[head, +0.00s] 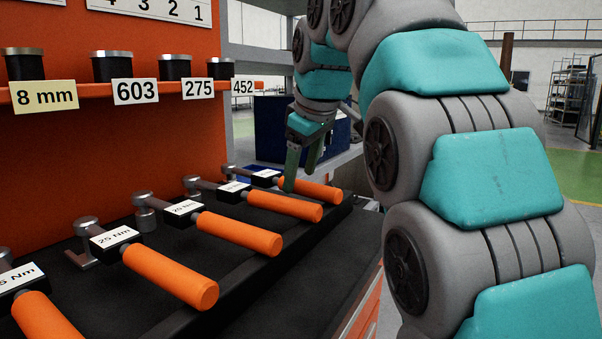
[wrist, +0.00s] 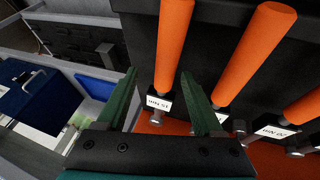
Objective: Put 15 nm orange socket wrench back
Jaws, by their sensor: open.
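Several orange-handled socket wrenches lie in a row on a black rack in the head view. The farthest wrench (head: 322,193) has its white label too small to read there. In the wrist view my gripper (wrist: 160,74) is open, with one finger on each side of that wrench in the picture. The wrench appears to rest on the rack. I cannot tell whether a finger touches it.
A wrench labelled 20 Nm (head: 240,234) and one labelled 25 Nm (head: 172,273) lie nearer. Dark sockets stand on an orange shelf (head: 158,90) with number tags. The black rack's front (head: 290,285) is clear.

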